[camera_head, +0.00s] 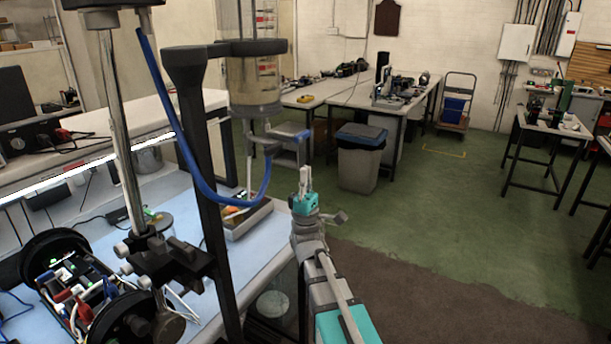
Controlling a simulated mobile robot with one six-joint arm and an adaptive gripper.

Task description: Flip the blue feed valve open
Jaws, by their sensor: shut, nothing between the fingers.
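A blue hose (183,150) loops from the upper left down and back up to the fitting under the valve. My gripper (305,172) is shut and empty, its fingers pointing up. I cannot tell the gap in depth.
A dark upright post (203,150) stands left of the cylinder, beside a metal rod (122,140). A tray (247,220) of small items sits on the blue-topped bench (270,250). A grey bin (357,165) stands behind. The green floor at right is open.

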